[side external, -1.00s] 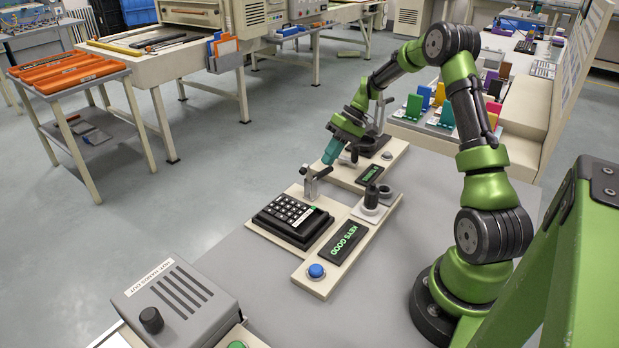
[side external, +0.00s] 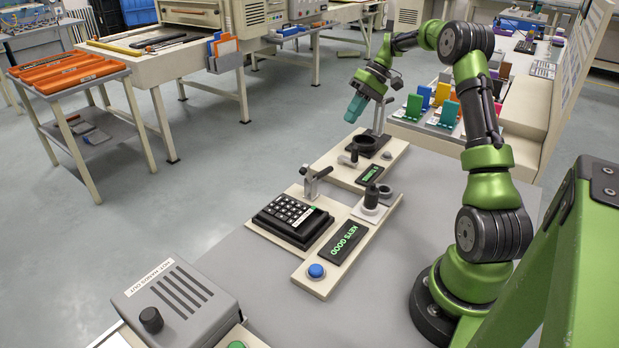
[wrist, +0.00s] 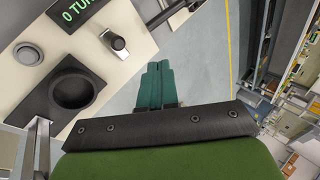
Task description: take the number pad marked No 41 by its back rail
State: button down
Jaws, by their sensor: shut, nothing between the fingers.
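A back rail cannot be made out. My gripper (side external: 353,112) is up and behind the pad, above the far fixture, well apart from it. In the wrist view my gripper's teal fingers (wrist: 155,86) are together and empty, with floor beyond them. The pad is not in the wrist view.
An upright metal clamp (side external: 314,182) stands at the pad's far edge. The "KEYS GOOD" display (side external: 342,243) and a blue button (side external: 316,271) are beside it. The far fixture has a black round cup (side external: 365,144), also in the wrist view (wrist: 72,88). A grey box (side external: 178,302) stands front left.

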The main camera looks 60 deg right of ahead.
jog(key=c, duration=1.4)
grip_release()
jog(key=shift+c, duration=0.2)
